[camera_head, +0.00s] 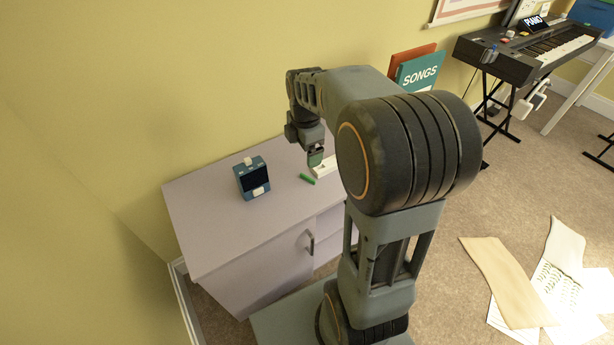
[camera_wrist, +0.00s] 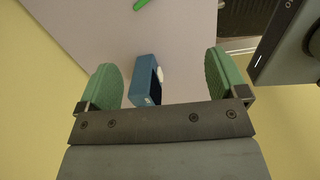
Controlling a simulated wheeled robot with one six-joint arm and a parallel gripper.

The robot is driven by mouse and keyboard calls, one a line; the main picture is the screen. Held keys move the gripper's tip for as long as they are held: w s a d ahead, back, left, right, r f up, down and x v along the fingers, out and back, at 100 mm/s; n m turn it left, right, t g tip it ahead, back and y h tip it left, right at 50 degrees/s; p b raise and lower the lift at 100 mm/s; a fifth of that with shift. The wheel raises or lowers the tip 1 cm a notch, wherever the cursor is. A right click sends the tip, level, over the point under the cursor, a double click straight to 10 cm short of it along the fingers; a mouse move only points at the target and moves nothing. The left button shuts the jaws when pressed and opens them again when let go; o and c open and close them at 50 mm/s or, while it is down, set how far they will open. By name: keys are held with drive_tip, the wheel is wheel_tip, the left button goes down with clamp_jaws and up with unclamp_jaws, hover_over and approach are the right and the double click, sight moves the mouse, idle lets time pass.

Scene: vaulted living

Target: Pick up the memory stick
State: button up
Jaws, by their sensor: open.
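My gripper (camera_head: 315,158) is above the right part of a pale lilac cabinet top (camera_head: 225,215), with its green-padded fingers apart and nothing between them. The wrist view shows both fingers (camera_wrist: 165,78) spread wide. A small green stick (camera_head: 307,179) lies on the cabinet top just below and left of the gripper; its end shows at the top edge of the wrist view (camera_wrist: 142,4). It may be the memory stick, but I cannot tell for sure. A white object (camera_head: 327,167) is beside the gripper, partly hidden by my arm.
A blue device (camera_head: 252,178) with a dark screen and white parts stands left of the gripper, and in the wrist view (camera_wrist: 146,80) it appears beyond the fingers. A yellow wall borders the cabinet. A keyboard (camera_head: 520,50) and floor papers (camera_head: 510,280) are to the right.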

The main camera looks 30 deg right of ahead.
drive_tip(key=w+d+n, duration=0.2)
drive_tip(key=w+n, duration=0.1)
drive_tip(key=n, duration=0.1)
drive_tip(key=b, duration=0.2)
hover_over(308, 176)
drive_tip(key=shift+n+g, duration=0.3)
drive_tip(key=shift+n, duration=0.1)
wheel_tip(308, 176, down, 9)
drive_tip(key=shift+d+r, duration=0.1)
drive_tip(key=shift+r, duration=0.05)
drive_tip(key=shift+f+b, duration=1.4)
drive_tip(key=shift+f, duration=1.55)
drive_tip(key=c, duration=1.1)
drive_tip(key=shift+o, duration=0.2)
drive_tip(key=shift+r, duration=0.1)
